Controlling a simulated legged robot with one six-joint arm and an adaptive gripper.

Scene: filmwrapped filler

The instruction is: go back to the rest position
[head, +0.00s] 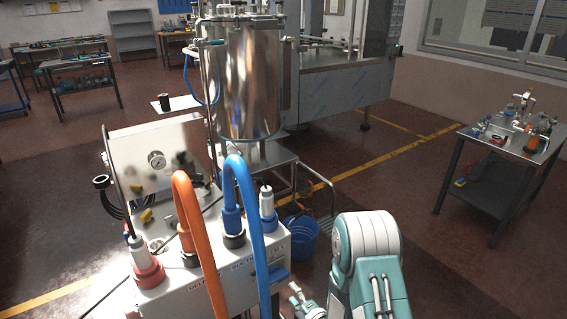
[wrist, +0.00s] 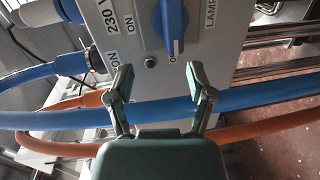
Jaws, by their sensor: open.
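My gripper (wrist: 160,74) is open in the wrist view, its two fingers spread apart with nothing held between the tips. The fingertips are in front of a light grey control box (wrist: 200,55). A blue rotary switch (wrist: 173,22) on that box lies just beyond the fingertips, apart from them in the picture.
A blue hose (wrist: 265,95) and an orange hose (wrist: 275,125) cross behind the fingers; contact cannot be told. Both hoses arch over the box in the head view. A steel tank (head: 245,80) stands behind, with a blue bucket (head: 301,238) beside it.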

